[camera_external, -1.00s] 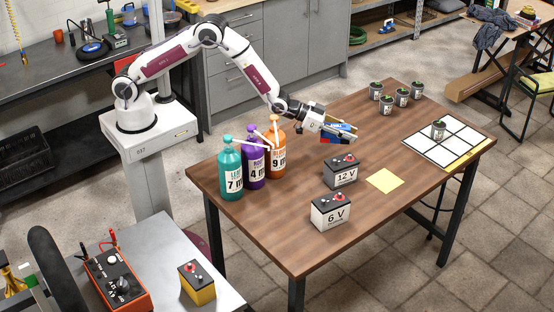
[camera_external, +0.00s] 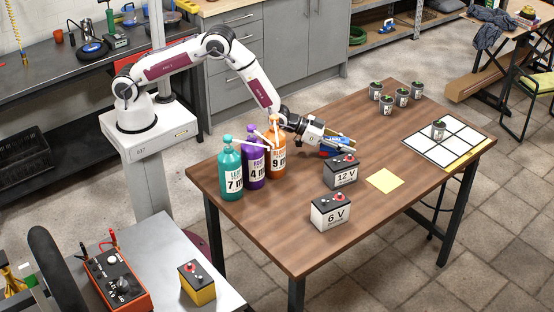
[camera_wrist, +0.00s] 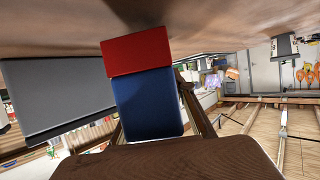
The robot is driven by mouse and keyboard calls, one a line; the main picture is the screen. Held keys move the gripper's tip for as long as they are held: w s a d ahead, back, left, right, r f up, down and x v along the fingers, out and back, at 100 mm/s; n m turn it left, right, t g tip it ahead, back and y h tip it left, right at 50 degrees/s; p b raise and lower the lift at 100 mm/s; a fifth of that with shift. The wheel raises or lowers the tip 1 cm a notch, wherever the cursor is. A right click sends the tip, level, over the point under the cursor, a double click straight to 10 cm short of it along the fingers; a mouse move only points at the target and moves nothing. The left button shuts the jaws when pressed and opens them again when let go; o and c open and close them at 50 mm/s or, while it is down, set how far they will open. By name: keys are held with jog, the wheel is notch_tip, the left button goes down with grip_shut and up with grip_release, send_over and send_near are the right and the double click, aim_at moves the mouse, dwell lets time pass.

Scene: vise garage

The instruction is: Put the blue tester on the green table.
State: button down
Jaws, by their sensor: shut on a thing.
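The blue tester (camera_wrist: 148,103), a blue block with a red end, is between the fingers of my gripper (camera_wrist: 155,125) in the wrist view. In the external view my gripper (camera_external: 328,140) is shut on the tester (camera_external: 335,152), which is partly hidden by the fingers. It is low over the brown wooden table, just behind the 12 V battery (camera_external: 341,172). I cannot tell whether it touches the tabletop. The only table under it has a brown wood top (camera_external: 270,230); I see no clearly green table.
Teal, purple and orange bottles (camera_external: 231,172) stand left of my gripper. A 6 V battery (camera_external: 330,212) and a yellow square (camera_external: 385,180) are in front. Several grey cans (camera_external: 402,97) and a white grid board (camera_external: 460,145) are at the right.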

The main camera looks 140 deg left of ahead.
jog(key=shift+f, duration=0.8)
jog(key=shift+f, duration=0.15)
jog(key=c, duration=1.7)
grip_release()
jog(key=shift+s+d+r, duration=0.2)
jog(key=shift+d+r, duration=0.05)
jog(key=shift+r, duration=0.05)
jog(key=shift+v, duration=5.6)
jog(key=shift+f, duration=0.1)
jog(key=shift+o, duration=0.7)
